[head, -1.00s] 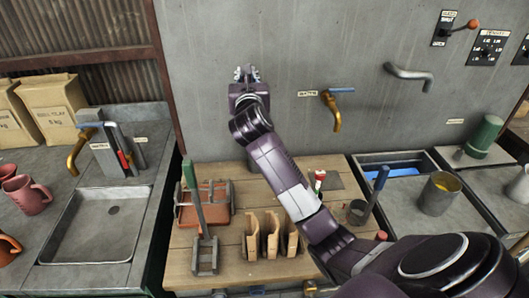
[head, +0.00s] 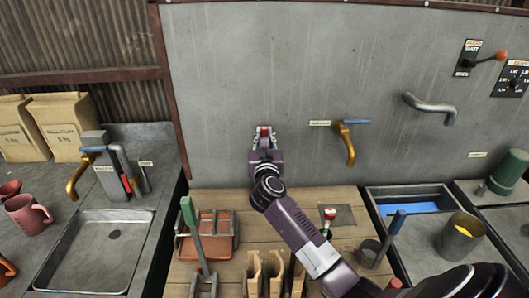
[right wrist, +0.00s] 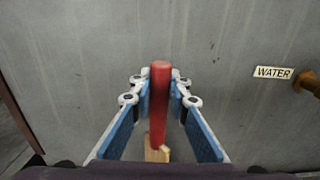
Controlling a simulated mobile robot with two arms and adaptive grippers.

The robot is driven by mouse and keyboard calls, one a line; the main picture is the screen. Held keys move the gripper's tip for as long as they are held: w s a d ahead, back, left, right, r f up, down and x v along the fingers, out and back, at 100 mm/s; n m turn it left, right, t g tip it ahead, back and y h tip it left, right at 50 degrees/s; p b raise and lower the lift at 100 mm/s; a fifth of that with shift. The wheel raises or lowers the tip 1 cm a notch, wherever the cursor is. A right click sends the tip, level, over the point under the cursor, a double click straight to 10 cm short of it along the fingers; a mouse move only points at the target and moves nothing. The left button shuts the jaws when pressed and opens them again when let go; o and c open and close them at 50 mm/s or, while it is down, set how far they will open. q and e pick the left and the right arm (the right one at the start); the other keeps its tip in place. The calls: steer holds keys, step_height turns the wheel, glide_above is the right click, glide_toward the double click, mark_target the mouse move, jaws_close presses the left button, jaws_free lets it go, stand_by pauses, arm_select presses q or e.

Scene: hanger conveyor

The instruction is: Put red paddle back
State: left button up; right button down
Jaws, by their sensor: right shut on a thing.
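My right gripper (head: 264,138) is raised in front of the grey wall, above the back of the wooden table. It is shut on the red paddle (head: 264,130), whose red end shows between the fingers. In the right wrist view, the paddle's red handle (right wrist: 160,95) stands between the blue-padded fingers, with a pale wooden part below it. The rest of the paddle is hidden. A wooden slotted piece (head: 254,274) with upright slats stands at the table's front, partly cut off by the frame. My left gripper is not in view.
A brass tap (head: 345,145) sticks out of the wall right of the gripper. A green-handled tool (head: 192,230) stands beside a reddish tray (head: 213,232) on the left. A small red-topped item (head: 329,217) and a dark cup (head: 370,252) are on the right.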

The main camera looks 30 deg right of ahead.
steer(key=shift+f, duration=0.95)
step_height(320, 180, down, 4)
steer(key=shift+r+b, duration=0.25)
steer(key=shift+b, duration=0.05)
steer(key=shift+f, duration=0.35)
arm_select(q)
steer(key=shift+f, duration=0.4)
arm_select(e)
steer(key=shift+f, duration=0.1)
steer(key=shift+f, duration=0.2)
steer(key=c, duration=1.8)
jaws_free()
steer(key=shift+c, duration=0.2)
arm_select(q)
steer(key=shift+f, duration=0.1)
